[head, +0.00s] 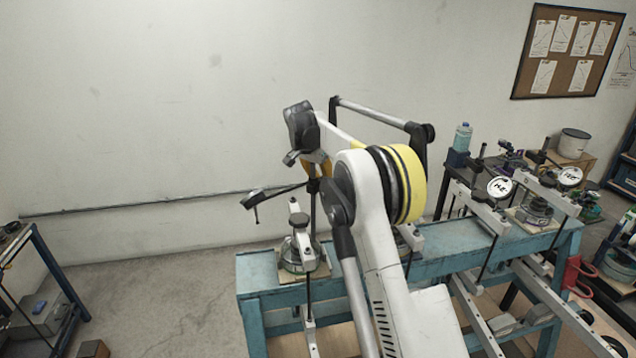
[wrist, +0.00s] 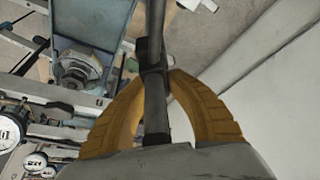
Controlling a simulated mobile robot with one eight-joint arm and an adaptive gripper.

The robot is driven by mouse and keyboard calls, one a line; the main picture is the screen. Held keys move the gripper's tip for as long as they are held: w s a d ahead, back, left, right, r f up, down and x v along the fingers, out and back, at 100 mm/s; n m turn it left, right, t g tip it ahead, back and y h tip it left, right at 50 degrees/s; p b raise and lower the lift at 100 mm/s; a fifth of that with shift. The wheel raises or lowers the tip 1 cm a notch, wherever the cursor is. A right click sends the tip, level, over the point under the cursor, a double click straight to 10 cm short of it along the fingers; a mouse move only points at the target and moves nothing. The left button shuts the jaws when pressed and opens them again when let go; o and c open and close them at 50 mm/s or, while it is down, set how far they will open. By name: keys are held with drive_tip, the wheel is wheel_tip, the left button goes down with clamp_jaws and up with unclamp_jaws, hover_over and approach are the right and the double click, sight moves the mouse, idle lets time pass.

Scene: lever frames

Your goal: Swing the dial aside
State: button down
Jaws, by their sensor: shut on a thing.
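My gripper (wrist: 154,76) has yellow fingers, shut on a dark rod (wrist: 155,110) that runs between them in the wrist view. In the head view the gripper (head: 316,170) is at the upper part of a dark upright post at the near end of the blue bench. A thin dark arm (head: 283,190) reaches left from there to a dark, flat part (head: 252,199), which may be the dial seen edge-on; no face shows.
The blue bench (head: 460,262) carries similar stands to the right, with white-faced dials (head: 499,187) on them. A metal fixture (head: 299,250) sits below the gripper.

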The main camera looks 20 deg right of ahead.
sight(318, 183)
drive_tip(key=shift+s+d+m+g+p, duration=0.1)
drive_tip(key=shift+s+m+g, duration=0.45)
drive_tip(key=shift+m, duration=0.75)
drive_tip(key=shift+s+d+m+g+p, duration=0.1)
drive_tip(key=shift+s+m+g, duration=0.4)
drive_tip(key=shift+m, duration=0.8)
drive_tip(key=shift+s+d+m+g+p, duration=0.1)
drive_tip(key=shift+s+m+g, duration=0.4)
drive_tip(key=shift+m, duration=0.8)
drive_tip(key=shift+f, duration=0.1)
drive_tip(key=c, duration=1.3)
unclamp_jaws()
drive_tip(key=shift+o, duration=0.2)
drive_tip(key=v, duration=0.7)
drive_tip(key=shift+a+r, duration=0.2)
drive_tip(key=shift+r, duration=0.05)
